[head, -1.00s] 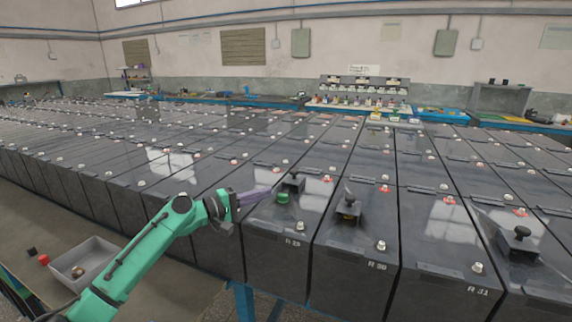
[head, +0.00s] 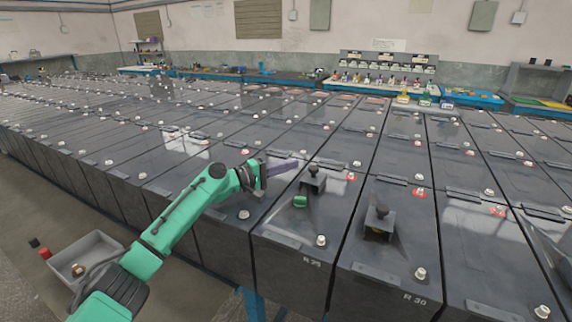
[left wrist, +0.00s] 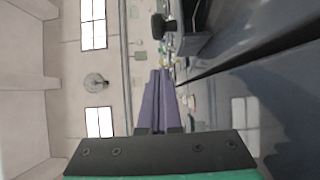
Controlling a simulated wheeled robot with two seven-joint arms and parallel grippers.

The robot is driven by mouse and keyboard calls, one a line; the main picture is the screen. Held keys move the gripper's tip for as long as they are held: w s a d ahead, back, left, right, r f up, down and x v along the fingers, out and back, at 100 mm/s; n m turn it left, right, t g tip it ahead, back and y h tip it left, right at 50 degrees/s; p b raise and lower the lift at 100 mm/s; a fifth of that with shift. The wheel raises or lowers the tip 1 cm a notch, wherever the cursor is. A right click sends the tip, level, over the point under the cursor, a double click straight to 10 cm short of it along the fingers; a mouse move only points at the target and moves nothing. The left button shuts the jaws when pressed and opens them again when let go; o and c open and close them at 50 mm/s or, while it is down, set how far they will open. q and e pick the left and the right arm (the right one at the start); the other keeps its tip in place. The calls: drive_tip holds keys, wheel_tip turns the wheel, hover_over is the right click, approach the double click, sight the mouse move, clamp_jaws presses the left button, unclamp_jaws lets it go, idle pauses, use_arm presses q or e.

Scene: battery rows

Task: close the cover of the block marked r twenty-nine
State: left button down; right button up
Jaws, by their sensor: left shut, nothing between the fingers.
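Block R 29 (head: 285,240) is a dark grey block with its mark on the front face. Its small dark cover (head: 314,180) with a black knob stands raised at the filler opening, and a green piece (head: 300,202) sits just in front of it. My left gripper (head: 294,163), with purple fingers, is shut and empty just left of and behind the cover. In the left wrist view the fingers (left wrist: 160,95) lie together, and the knob (left wrist: 163,27) and cover (left wrist: 186,42) show beyond their tips. Whether they touch is unclear. My right gripper is not in view.
Block R 30 (head: 385,290) stands to the right with its own knobbed cover (head: 379,218) raised over something yellow. Silver terminals (head: 321,240) stick up from the block tops. A grey bin (head: 88,257) is at the lower left. Rows of blocks fill the space behind.

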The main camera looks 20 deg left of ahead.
sight(306, 174)
use_arm(q)
drive_tip(key=x, duration=0.6)
drive_tip(key=shift+w+f, duration=0.1)
drive_tip(key=s+p, duration=0.3)
drive_tip(key=shift+s+d+p, duration=0.1)
drive_tip(key=shift+d+p, duration=0.2)
drive_tip(key=shift+d, duration=0.1)
drive_tip(key=shift+s, duration=0.3)
drive_tip(key=shift+d, duration=0.15)
